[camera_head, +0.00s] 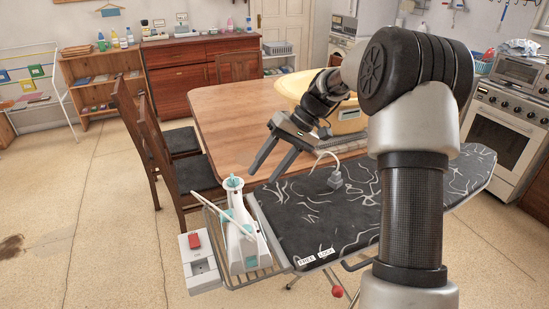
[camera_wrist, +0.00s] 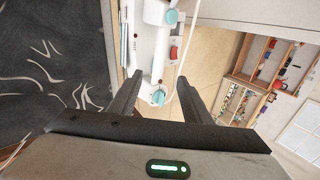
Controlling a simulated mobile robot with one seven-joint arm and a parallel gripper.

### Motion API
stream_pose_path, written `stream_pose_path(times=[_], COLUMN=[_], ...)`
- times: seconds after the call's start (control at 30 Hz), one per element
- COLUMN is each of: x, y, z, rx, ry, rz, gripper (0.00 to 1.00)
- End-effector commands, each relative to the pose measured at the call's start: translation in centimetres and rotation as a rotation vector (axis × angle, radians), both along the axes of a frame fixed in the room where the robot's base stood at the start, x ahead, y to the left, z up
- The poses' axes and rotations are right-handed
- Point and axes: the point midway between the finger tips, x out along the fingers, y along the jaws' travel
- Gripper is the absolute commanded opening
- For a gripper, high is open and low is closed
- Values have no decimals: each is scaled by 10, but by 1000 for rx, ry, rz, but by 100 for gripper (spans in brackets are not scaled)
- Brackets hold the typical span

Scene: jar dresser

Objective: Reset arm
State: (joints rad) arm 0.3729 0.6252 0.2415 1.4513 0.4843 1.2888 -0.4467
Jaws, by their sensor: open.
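My gripper (camera_head: 265,170) is open and empty in the head view. It hangs in the air over the near end of the dark patterned ironing board (camera_head: 300,215), with its fingers pointing down and left. In the wrist view, my gripper (camera_wrist: 155,100) has its two fingers apart, with nothing between them held. A white and teal iron (camera_head: 237,225) stands upright on the wire rest at the board's left end, below and left of the fingers. The iron also shows beyond the fingertips in the wrist view (camera_wrist: 150,45).
A wooden table (camera_head: 235,115) with a large yellow basin (camera_head: 345,118) stands behind the board. Dark chairs (camera_head: 190,175) are at its left. A grey plug with a cord (camera_head: 335,179) is on the board. A stove (camera_head: 505,130) is at the right.

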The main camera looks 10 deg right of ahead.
Motion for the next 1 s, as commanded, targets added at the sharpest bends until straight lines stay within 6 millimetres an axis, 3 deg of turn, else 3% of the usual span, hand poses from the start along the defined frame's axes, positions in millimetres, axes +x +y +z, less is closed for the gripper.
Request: stream_pose_path(times=[0.1, 0.27, 0.43, 0.57, 0.7, 0.9, 1.0], x=[2, 1, -19, -59, -113, -192, -227], y=[-12, -19, -13, -6, -4, -11, -17], z=[17, 28, 61, 104, 145, 184, 193], rx=[-1, -4, -84, -218, -359, -505, -550], ry=[-1, -1, -23, -69, -142, -281, -355], rz=[-2, -1, -2, -21, -64, -137, -174], gripper=[44, 44, 44, 44, 44, 44, 44])
